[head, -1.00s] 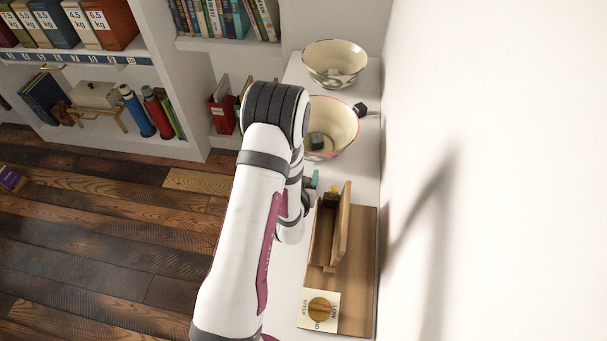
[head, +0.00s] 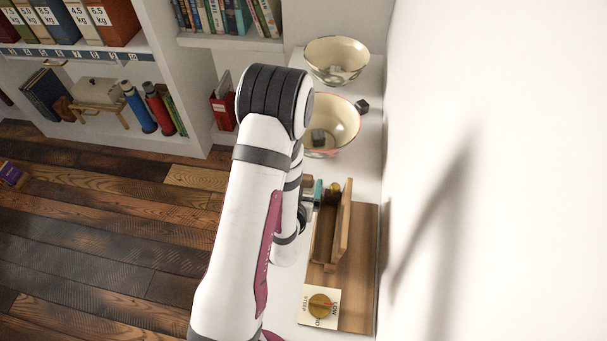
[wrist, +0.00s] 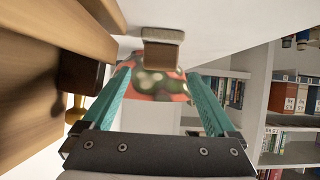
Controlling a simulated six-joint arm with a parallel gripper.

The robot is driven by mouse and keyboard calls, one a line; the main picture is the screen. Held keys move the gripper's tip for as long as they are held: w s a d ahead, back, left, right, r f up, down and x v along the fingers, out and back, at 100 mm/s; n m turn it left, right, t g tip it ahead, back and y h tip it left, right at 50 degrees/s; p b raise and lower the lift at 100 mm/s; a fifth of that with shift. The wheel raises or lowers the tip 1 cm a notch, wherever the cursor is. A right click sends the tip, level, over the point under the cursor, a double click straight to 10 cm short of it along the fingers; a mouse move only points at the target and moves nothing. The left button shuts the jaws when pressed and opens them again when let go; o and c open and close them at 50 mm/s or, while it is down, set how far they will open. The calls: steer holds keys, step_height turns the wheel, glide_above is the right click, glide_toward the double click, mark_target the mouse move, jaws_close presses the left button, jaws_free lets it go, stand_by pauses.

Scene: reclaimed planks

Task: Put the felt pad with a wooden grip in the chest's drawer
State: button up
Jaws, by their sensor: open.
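The felt pad with a wooden grip (wrist: 162,48) shows in the wrist view as a pale pad on the white surface with a brown block on it. My gripper (wrist: 158,95) is open, its teal fingers apart on either side of the grip, with no visible contact. In the head view, my gripper (head: 317,191) is mostly hidden behind my arm, beside the chest's upper end, and I cannot make out the pad. The wooden chest (head: 359,285) lies along the wall. A long open wooden compartment (head: 324,238), apparently the drawer, is at its left side.
A dark block (head: 362,106) is by the nearer bowl. A dial card (head: 320,307) is at the chest's near end. The wall (head: 500,170) bounds the right.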

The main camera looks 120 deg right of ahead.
steer(key=shift+w+a+r, duration=0.15)
steer(key=shift+w+a, duration=0.05)
